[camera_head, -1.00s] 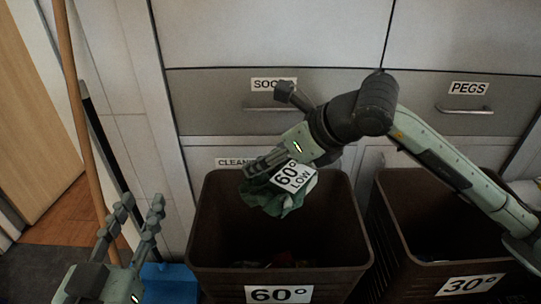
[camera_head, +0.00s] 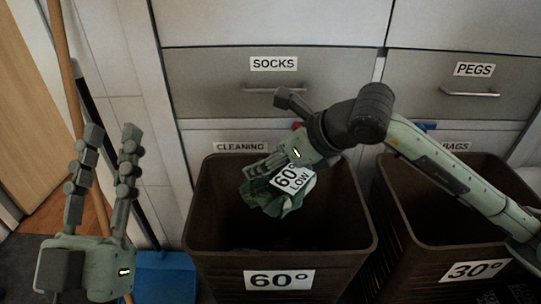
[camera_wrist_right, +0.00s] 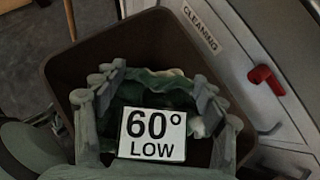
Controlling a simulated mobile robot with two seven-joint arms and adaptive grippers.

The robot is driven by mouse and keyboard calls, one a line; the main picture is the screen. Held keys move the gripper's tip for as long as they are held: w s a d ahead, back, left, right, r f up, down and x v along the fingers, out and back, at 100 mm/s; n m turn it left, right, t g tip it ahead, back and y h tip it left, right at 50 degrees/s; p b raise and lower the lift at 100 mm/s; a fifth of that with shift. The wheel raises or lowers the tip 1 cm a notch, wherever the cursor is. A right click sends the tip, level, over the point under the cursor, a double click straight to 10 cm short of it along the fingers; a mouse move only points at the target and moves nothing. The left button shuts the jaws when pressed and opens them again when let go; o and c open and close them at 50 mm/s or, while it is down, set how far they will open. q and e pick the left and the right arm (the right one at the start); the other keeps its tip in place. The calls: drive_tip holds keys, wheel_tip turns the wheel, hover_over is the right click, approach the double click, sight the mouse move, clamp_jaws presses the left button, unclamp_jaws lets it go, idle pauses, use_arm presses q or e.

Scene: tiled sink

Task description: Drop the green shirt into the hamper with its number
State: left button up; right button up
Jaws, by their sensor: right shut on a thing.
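The green shirt (camera_head: 270,200) hangs from my right gripper (camera_head: 265,178), bunched up, with a white label reading "60° LOW" (camera_head: 293,179) on it. The gripper is shut on the shirt above the mouth of the brown hamper marked 60° (camera_head: 231,276). In the right wrist view the shirt (camera_wrist_right: 152,88) shows between the fingers, with the hamper rim (camera_wrist_right: 62,62) around it. A second brown hamper marked 30° (camera_head: 426,271) stands to the right. My left gripper (camera_head: 112,140) is open and empty at the left, fingers pointing up.
Drawers labelled SOCKS (camera_head: 274,64) and PEGS (camera_head: 474,69) are behind the hampers. A wooden pole (camera_head: 66,70) and a dark pole (camera_head: 95,115) lean at the left. A blue dustpan-like thing (camera_head: 168,277) is on the floor beside the 60° hamper.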

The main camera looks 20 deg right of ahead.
sight(292, 175)
drive_tip(key=o, duration=1.9)
drive_tip(key=v, duration=0.7)
drive_tip(key=shift+s+d+r, duration=0.15)
drive_tip(key=shift+r, duration=0.1)
